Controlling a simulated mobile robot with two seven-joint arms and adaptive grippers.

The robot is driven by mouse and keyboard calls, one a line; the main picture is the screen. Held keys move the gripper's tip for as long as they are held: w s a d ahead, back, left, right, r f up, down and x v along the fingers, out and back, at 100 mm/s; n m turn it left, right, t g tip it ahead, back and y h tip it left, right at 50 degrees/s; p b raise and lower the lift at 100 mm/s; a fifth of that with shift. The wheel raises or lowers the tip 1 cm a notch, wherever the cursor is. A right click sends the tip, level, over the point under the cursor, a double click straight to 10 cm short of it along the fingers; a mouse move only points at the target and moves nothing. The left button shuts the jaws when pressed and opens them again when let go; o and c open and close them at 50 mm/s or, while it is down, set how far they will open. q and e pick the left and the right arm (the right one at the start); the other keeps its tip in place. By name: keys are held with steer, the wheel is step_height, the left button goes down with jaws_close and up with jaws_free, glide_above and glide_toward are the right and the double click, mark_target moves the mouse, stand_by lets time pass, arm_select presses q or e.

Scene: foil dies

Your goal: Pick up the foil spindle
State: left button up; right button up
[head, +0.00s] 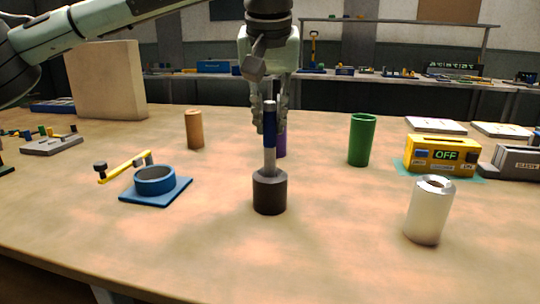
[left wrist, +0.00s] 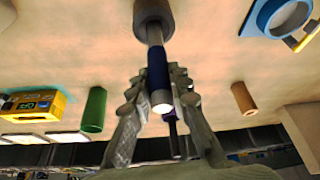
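The upright spindle, which I take for the foil spindle, has a grey shaft with a dark blue band (head: 269,142) and stands in a dark round base (head: 270,192) mid-table. In the left wrist view its blue band (left wrist: 157,62) points toward the camera, with a pale end. My left gripper (head: 270,112) points down at the top of the shaft. Its fingers (left wrist: 160,85) are apart, one on each side of the blue band, and do not look closed on it. My right gripper is not in view.
A purple thing (head: 281,145) stands just behind the spindle. A blue ring holder (head: 155,190) with a yellow lever is left, a brown cylinder (head: 194,130) behind it. A green cylinder (head: 361,140), white roll (head: 427,215) and yellow box reading OFF (head: 440,157) are right.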

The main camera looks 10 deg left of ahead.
arm_select(q)
jaws_close()
steer(key=shift+r, duration=0.2)
steer(key=shift+r, duration=0.4)
step_height(320, 180, up, 8)
steer(key=shift+f+p, duration=0.15)
steer(key=shift+p, duration=0.2)
steer(key=shift+r, duration=0.6)
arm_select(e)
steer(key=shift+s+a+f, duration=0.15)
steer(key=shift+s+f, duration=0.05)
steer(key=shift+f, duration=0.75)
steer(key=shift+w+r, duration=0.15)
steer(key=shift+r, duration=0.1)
arm_select(q)
steer(key=shift+f, duration=0.1)
